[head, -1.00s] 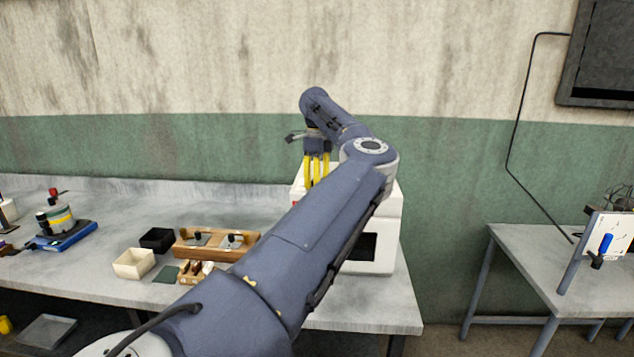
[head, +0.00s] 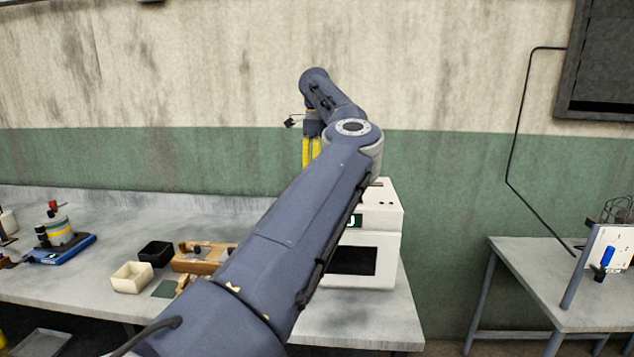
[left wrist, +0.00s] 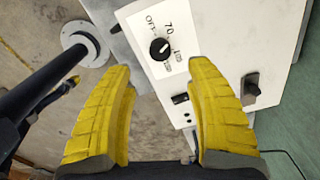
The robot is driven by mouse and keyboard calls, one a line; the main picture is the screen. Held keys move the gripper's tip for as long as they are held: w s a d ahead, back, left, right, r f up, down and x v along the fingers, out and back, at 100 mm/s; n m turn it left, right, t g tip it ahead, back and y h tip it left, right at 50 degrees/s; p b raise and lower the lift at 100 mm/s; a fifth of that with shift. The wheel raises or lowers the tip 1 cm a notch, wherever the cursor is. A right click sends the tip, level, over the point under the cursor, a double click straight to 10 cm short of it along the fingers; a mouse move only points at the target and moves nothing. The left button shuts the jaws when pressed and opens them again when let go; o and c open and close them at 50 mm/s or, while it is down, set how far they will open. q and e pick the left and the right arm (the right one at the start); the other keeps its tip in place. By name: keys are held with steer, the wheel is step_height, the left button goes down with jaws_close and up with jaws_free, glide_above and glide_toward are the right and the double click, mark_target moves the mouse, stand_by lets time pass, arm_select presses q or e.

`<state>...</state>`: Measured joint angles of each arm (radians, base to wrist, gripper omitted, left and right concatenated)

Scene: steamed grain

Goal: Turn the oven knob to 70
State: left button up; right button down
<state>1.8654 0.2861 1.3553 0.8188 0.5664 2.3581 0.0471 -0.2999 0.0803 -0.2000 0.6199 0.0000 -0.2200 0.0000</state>
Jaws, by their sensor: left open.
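The white oven (head: 385,245) stands on the bench in the head view, partly hidden behind my left arm. In the left wrist view its white panel (left wrist: 220,40) carries a round black knob (left wrist: 160,49) with a white mark, a printed 70 beside it and other lettering around it. I cannot tell exactly where the mark points. My left gripper (left wrist: 160,72) is open and empty, its yellow fingers apart, with the knob just beyond and between the fingertips. It appears above the oven in the head view (head: 311,153). My right gripper is not in view.
The panel also has a black lever-like part (left wrist: 250,86) and a small dark switch (left wrist: 180,98). On the bench left of the oven are a wooden rack (head: 203,262), a cream box (head: 131,277) and a black box (head: 156,253). Another table (head: 560,285) stands at right.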

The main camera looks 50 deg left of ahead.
arm_select(q)
steer(key=shift+r, duration=1.45)
